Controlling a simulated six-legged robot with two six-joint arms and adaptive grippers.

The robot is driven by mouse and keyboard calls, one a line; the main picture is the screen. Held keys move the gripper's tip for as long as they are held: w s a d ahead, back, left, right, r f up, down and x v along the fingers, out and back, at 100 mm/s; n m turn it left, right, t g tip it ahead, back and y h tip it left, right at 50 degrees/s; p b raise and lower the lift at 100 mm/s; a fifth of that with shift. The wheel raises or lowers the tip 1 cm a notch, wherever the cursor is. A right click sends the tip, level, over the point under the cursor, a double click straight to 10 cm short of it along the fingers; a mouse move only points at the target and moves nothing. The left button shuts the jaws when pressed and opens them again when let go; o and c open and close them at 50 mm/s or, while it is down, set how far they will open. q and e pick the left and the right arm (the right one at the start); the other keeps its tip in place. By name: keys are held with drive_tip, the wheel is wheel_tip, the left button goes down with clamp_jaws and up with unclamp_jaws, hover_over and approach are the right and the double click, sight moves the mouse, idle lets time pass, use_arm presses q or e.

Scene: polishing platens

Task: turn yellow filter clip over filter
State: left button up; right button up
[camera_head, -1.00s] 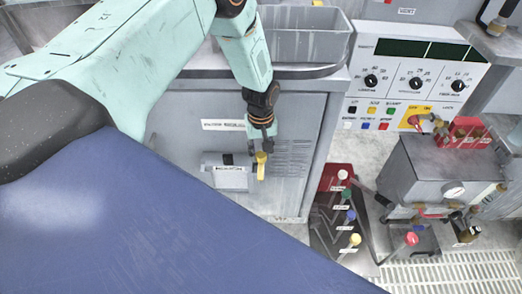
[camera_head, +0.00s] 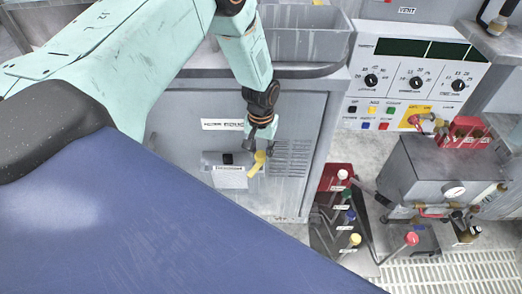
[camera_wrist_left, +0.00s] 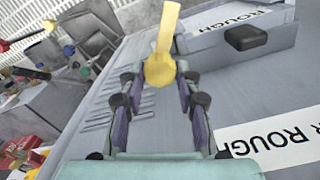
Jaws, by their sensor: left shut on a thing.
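The yellow filter clip (camera_head: 257,163) is on the front of the grey cabinet (camera_head: 306,120), at the right end of a grey labelled housing (camera_head: 211,160) that looks like the filter. My left gripper (camera_head: 259,143) is shut on the clip. In the left wrist view, the clip's round end (camera_wrist_left: 159,70) sits between my left gripper's fingers (camera_wrist_left: 158,88). Its handle sticks up and is slightly tilted, beside the housing (camera_wrist_left: 215,45). In the head view the handle points down and slightly left. My right gripper is not in view.
A grey basin (camera_head: 300,38) is on top of the cabinet. A red stand (camera_head: 334,175) with several coloured-knob levers is to the right. A control panel (camera_head: 415,75) and a gauge box (camera_head: 425,165) are further right. My blue body fills the lower left.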

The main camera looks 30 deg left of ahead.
sight(261, 154)
use_arm(q)
drive_tip(key=m, duration=0.5)
drive_tip(key=shift+m+b, duration=0.3)
drive_tip(key=shift+b, duration=0.1)
drive_tip(key=m+b, duration=0.1)
drive_tip(key=m, duration=0.4)
drive_tip(key=shift+m, duration=0.7)
drive_tip(key=o, duration=1.1)
drive_tip(key=shift+o, duration=0.2)
drive_tip(key=shift+r, duration=0.15)
wheel_tip(261, 154, up, 12)
